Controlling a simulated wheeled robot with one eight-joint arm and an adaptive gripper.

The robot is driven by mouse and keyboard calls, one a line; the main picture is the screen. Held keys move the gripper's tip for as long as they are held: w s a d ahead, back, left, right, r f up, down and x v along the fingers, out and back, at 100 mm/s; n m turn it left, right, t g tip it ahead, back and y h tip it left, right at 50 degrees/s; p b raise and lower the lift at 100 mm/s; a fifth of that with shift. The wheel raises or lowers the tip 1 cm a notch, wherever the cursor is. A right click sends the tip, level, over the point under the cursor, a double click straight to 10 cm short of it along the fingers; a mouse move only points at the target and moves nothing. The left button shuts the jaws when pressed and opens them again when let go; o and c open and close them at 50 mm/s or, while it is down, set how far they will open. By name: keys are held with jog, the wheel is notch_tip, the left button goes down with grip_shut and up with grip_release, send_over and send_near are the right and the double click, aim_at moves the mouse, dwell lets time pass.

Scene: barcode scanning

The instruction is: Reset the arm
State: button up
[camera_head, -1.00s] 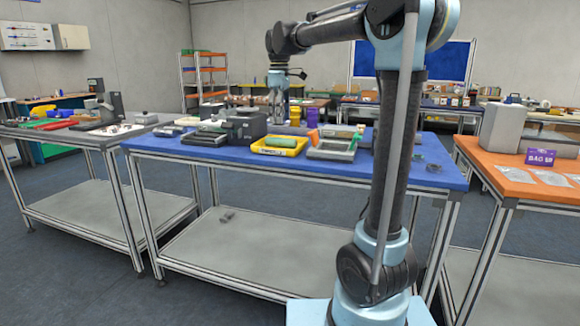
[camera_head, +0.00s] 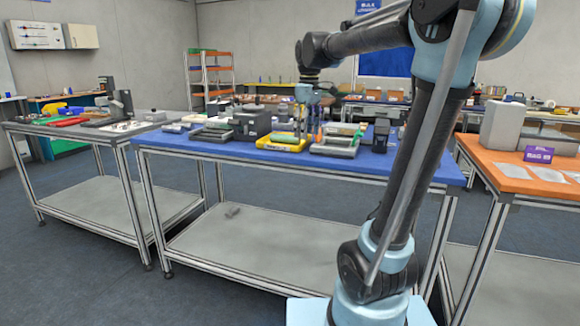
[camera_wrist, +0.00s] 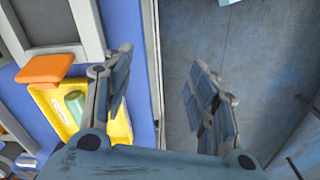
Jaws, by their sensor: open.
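My gripper (camera_head: 310,122) hangs fingers down over the blue table (camera_head: 225,150), by the yellow tray (camera_head: 282,146). In the wrist view my gripper (camera_wrist: 158,75) has its two fingers spread wide, with nothing between them. The left finger overlaps the yellow tray (camera_wrist: 62,125) in the picture. The right finger shows against the grey floor (camera_wrist: 240,70) beyond the table edge. My arm's upper links are bent and reach left from the column.
A grey tray (camera_head: 335,150) and a black device (camera_head: 252,121) stand on the blue table. The orange table (camera_head: 505,180) is at right, a grey table (camera_head: 60,130) at left.

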jog(key=s+d+f+m, duration=0.5)
jog(key=s+d+f, duration=0.1)
jog(key=s+f, duration=0.6)
jog(key=s+d+f+m+t, duration=0.1)
jog(key=s+d+f+m, duration=0.4)
jog(key=s+f, duration=0.7)
notch_tip(320, 180, down, 2)
jog(key=shift+s+d+f+t, duration=0.15)
jog(key=shift+s+d+t, duration=0.2)
jog(key=shift+d, duration=0.8)
